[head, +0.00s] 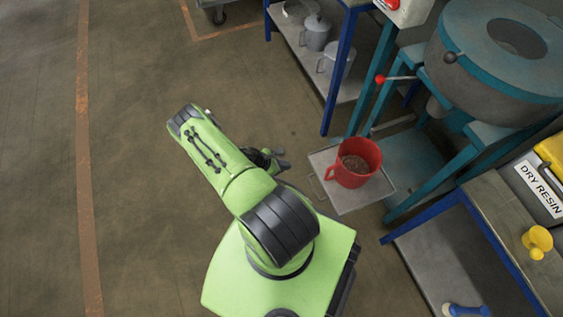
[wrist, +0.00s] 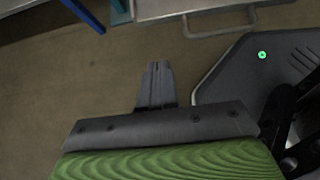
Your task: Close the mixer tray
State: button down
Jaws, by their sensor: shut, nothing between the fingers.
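The mixer tray (head: 352,201) is a flat grey plate extending out from under the teal mixer (head: 490,60). A red jug (head: 355,165) with dark granules inside stands on it. A thin wire handle (head: 317,187) sticks out at the tray's left edge. My gripper (head: 280,159) is left of the tray, apart from it, partly hidden behind my green arm. In the wrist view my gripper's fingers (wrist: 156,82) are together and empty. A wire loop, apparently the tray handle (wrist: 222,34), and a pale tray edge (wrist: 160,9) show at the top of that view.
A blue-legged shelf (head: 312,55) with grey cans stands behind. A workbench (head: 500,215) with a DRY RESIN bin (head: 540,185) and a yellow scoop (head: 538,241) is at the right. A red-knobbed lever (head: 381,79) juts from the mixer. The floor at left is clear.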

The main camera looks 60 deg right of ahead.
jog(key=s+d+f+b, duration=0.2)
jog(key=s+d+f, duration=0.2)
jog(key=s+d, duration=0.1)
jog(key=shift+s+d+f+b, duration=0.3)
jog(key=shift+d+f+b, duration=0.1)
jog(key=shift+d, duration=0.4)
